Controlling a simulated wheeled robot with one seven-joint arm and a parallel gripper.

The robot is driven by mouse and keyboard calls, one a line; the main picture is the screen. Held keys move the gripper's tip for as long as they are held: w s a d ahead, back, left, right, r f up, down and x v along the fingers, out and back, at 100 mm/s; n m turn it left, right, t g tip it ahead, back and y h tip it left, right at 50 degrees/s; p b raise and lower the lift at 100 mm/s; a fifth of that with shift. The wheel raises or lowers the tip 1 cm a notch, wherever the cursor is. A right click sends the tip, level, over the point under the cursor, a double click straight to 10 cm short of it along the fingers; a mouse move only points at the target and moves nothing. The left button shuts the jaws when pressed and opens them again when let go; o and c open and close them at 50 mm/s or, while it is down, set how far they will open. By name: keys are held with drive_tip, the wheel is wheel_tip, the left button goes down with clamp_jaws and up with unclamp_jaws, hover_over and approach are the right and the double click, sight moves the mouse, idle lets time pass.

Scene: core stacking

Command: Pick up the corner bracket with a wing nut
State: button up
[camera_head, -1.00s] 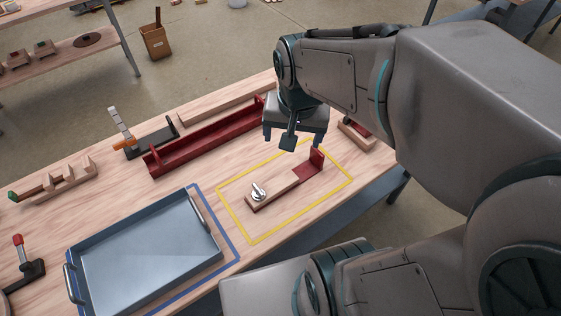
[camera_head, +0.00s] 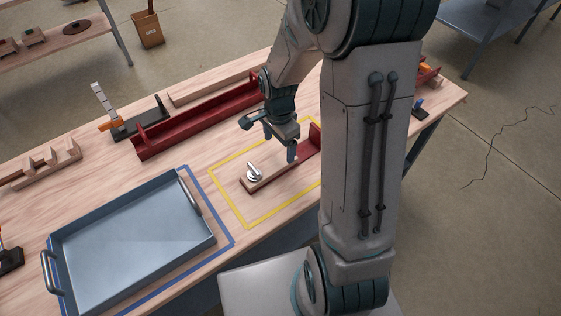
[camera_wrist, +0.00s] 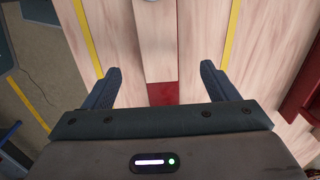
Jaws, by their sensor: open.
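The corner bracket assembly is a wooden strip (camera_head: 272,177) with a silver wing nut (camera_head: 254,173) at its left end and a dark red upright corner piece (camera_head: 315,138) at its right end. It lies inside a yellow outline on the table. My gripper (camera_head: 281,147) is open above the strip, pointing down. In the wrist view, the strip (camera_wrist: 158,50) and the red part (camera_wrist: 162,93) lie between my spread fingers (camera_wrist: 160,72), with no visible contact. The wing nut is cut off at that view's top edge. My arm hides part of the right side in the head view.
A blue-grey tray (camera_head: 133,243) with two handles stands at the left inside a blue outline. A long red channel (camera_head: 195,125) lies behind the bracket. A clamp (camera_head: 133,123) and wooden blocks (camera_head: 45,168) are at the back left. The wood between tray and bracket is clear.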

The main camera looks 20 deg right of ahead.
sight(280, 159)
drive_tip(key=shift+d+f, duration=0.2)
drive_tip(key=shift+f, duration=3.45)
drive_tip(key=c, duration=1.3)
drive_tip(key=shift+r, duration=0.2)
drive_tip(key=shift+r, duration=0.6)
drive_tip(key=r, duration=0.1)
drive_tip(key=w+r, duration=0.1)
drive_tip(key=r, duration=0.1)
drive_tip(key=shift+w+r, duration=0.25)
drive_tip(key=shift+w, duration=0.05)
drive_tip(key=w+r, duration=0.2)
drive_tip(key=w, duration=0.1)
drive_tip(key=w+r, duration=0.2)
drive_tip(key=w, duration=0.1)
drive_tip(key=w+r, duration=0.2)
drive_tip(key=w, duration=0.2)
drive_tip(key=shift+a+b, duration=0.3)
drive_tip(key=shift+a, duration=0.05)
